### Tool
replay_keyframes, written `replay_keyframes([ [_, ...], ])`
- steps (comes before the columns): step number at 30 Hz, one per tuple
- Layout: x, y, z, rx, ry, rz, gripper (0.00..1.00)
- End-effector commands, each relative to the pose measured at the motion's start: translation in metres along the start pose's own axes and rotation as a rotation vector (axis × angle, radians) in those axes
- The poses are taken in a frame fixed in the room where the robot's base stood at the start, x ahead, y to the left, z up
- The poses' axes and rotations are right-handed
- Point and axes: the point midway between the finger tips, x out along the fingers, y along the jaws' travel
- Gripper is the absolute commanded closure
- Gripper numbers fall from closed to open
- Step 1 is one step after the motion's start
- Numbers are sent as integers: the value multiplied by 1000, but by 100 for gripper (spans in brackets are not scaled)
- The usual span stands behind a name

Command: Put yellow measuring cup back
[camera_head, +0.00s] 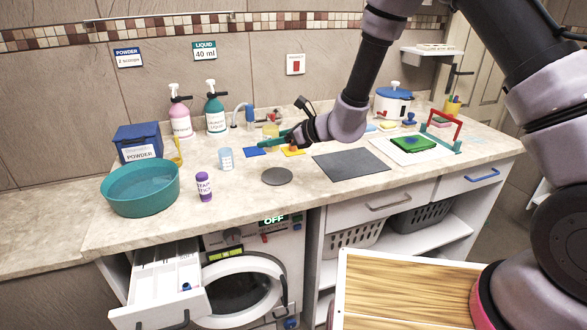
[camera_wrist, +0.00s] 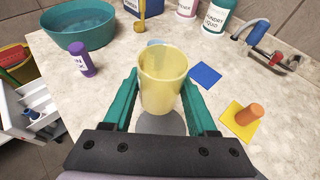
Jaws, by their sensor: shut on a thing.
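The yellow measuring cup (camera_wrist: 163,80) is translucent and upright between the teal fingers of my gripper (camera_wrist: 162,95) in the wrist view. My gripper is shut on it. In the head view the cup (camera_head: 271,130) shows at the fingertips of my gripper (camera_head: 272,142), above the back of the counter. A yellow square (camera_wrist: 245,118) lies to the right of the cup in the wrist view, with an orange cylinder (camera_wrist: 249,113) on it. A blue square (camera_wrist: 205,75) lies beyond, bare. In the head view the yellow square (camera_head: 292,151) is partly hidden by my gripper.
A pale blue cup (camera_head: 225,159), purple bottle (camera_head: 203,187) and teal basin (camera_head: 141,188) stand left. A grey disc (camera_head: 277,176) and dark mat (camera_head: 351,165) lie in front. Pump bottles (camera_head: 215,113) and a tap (camera_head: 240,115) stand behind. The detergent drawer (camera_head: 164,285) is open below.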

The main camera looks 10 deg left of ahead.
Motion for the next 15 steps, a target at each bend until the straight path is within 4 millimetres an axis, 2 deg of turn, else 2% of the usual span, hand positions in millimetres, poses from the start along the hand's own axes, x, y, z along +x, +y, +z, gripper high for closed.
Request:
replay_keyframes([
  [9,18,0,-45,-2,5,7,99],
  [15,24,0,-59,-3,4,7,99],
])
